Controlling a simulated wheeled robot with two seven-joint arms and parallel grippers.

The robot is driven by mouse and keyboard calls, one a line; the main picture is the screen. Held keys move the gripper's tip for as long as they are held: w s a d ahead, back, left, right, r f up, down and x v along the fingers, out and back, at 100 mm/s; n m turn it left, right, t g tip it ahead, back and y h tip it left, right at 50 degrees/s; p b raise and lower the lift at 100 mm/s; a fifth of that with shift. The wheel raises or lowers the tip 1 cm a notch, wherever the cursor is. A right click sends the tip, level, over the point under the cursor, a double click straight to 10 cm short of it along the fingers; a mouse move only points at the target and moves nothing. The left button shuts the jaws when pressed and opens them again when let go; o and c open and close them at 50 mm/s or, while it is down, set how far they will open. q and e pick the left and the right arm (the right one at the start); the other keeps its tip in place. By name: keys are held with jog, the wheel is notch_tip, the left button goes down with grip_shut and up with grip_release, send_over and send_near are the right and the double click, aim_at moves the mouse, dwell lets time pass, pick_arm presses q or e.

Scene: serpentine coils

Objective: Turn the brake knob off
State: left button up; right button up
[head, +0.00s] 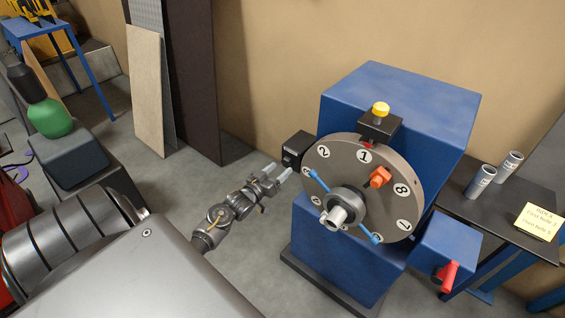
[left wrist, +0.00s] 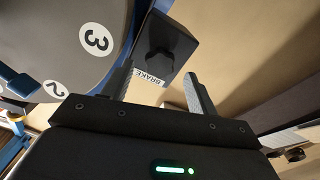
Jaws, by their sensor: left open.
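The brake is a black box (head: 296,150) at the left edge of the round numbered dial (head: 330,150). In the left wrist view the box (left wrist: 182,42) carries a dark knob (left wrist: 158,62) and a white "BRAKE" label (left wrist: 153,78). My left gripper (head: 277,171) is open and empty, just left of and below the box in the head view. In the left wrist view its two fingers (left wrist: 160,76) stand apart, with the knob and label showing between them. The knob's setting cannot be told. My right gripper is not in view.
The dial has a hub, blue-tipped bar and orange block (head: 380,177), and stands on a blue cabinet (head: 440,105). A red lever (head: 448,277) is at the right. A dark side table (head: 490,225) holds two grey cylinders.

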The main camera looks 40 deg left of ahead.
pick_arm(q)
jog(key=s+b, duration=0.1)
jog(key=s, duration=0.7)
jog(key=shift+d, duration=0.1)
jog(key=s+d+f+m+g+y, duration=0.1)
jog(key=s+f+g, duration=0.4)
jog(key=f, duration=0.9)
jog(key=s+d+f+m+g, duration=0.25)
jog(key=s+f, duration=0.35)
jog(key=f, duration=0.9)
jog(key=s+d+f+g, duration=0.3)
jog(key=s+d+f, duration=0.1)
jog(key=s, duration=0.6)
jog(key=s+d+f+m+g+h, duration=0.1)
jog(key=s+d+f+g, duration=0.2)
jog(key=s, duration=0.7)
jog(key=s+d+f+m+g, duration=0.1)
jog(key=s+d+f+g, duration=0.2)
jog(key=s+d+f, duration=0.4)
jog(key=s+f, duration=0.3)
jog(key=shift+s+d+f, duration=0.15)
jog(key=shift+s+f, duration=0.05)
jog(key=shift+s, duration=0.1)
jog(key=shift+g, duration=0.25)
